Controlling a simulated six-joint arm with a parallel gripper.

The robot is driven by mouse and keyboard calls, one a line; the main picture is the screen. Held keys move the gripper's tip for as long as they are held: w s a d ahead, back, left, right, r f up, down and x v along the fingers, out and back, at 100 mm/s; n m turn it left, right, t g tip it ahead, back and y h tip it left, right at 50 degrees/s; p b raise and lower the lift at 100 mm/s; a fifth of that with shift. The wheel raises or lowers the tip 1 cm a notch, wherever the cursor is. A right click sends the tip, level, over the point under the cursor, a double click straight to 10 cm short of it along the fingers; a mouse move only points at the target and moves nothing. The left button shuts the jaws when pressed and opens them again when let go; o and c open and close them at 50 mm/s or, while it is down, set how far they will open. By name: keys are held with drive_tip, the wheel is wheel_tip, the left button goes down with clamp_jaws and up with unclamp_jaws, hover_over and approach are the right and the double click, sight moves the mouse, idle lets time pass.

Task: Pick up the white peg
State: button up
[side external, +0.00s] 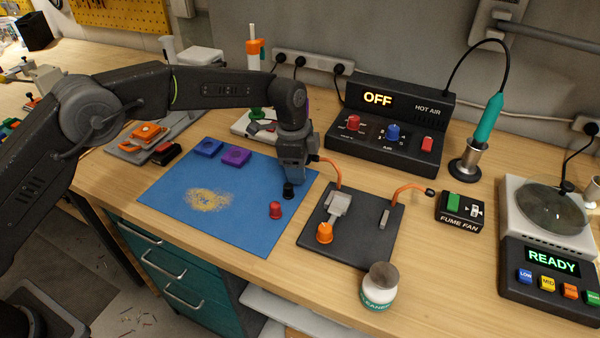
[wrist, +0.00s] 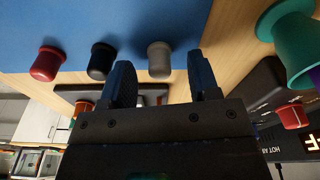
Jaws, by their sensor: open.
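The white peg (wrist: 159,60) shows in the wrist view as a pale grey-white peg on the blue mat, between the lines of my two fingers. I cannot make it out in the side view, where my gripper likely hides it. My gripper (side external: 289,178) is low over the right part of the blue mat (side external: 160,195). A black peg (wrist: 101,61) stands beside the white one, and a red peg (wrist: 47,64) is farther left.
A dark plate (side external: 350,250) with an orange knob (side external: 324,233) lies right of the mat. A blue block (side external: 208,147) and a purple block (side external: 236,156) sit at the mat's back. The hot air station (side external: 390,130) stands behind.

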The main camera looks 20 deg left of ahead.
drive_tip(key=shift+f, duration=0.55)
drive_tip(key=shift+c, duration=0.4)
drive_tip(key=c, duration=0.8)
drive_tip(key=shift+o, duration=0.2)
drive_tip(key=shift+r, duration=0.1)
